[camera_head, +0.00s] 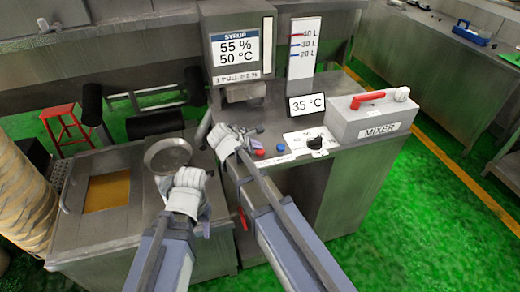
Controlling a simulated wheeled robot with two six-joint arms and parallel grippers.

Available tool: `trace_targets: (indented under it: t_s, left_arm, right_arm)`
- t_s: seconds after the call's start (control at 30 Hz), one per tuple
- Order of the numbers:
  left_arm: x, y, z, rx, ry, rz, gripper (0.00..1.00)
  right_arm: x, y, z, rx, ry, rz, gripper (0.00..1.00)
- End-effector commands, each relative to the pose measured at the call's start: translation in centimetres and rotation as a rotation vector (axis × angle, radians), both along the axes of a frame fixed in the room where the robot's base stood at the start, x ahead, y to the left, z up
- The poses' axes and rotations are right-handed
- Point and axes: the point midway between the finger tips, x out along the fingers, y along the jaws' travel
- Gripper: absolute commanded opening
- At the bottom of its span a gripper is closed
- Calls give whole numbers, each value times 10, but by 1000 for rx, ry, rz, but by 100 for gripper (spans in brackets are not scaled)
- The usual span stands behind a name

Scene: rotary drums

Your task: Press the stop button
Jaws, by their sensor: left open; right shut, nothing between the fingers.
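A small red button (260,153) and a blue button (281,148) sit on the metal counter below the syrup display. No readable label shows which one is the stop button. My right gripper (240,136) is shut and empty, just left of the red button and close to it; I cannot tell if they touch. My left gripper (187,176) is open, further left and nearer to me, beside a round metal pan-like piece (168,155).
A mixer box (372,118) with a red lever stands right of the buttons. A 35 °C display (306,105) and a dial plate (311,139) are behind and beside them. A vat with amber content (107,190) is at left. A red stool (65,125) stands behind it.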

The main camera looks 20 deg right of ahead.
Motion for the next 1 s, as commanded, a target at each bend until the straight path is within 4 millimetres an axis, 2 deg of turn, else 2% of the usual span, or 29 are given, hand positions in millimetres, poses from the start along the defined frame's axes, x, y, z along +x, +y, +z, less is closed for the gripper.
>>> trace_targets:
  t_s: [0.1,0.57,1.0]
  left_arm:
    - [0,0,9,0,0,0,50]
    - [0,0,12,0,0,0,50]
    - [0,0,53,0,0,0,50]
  right_arm:
    - [0,0,9,0,0,0,0]
    - [0,0,12,-1,0,-1,0]
    - [0,0,53,-1,0,-1,0]
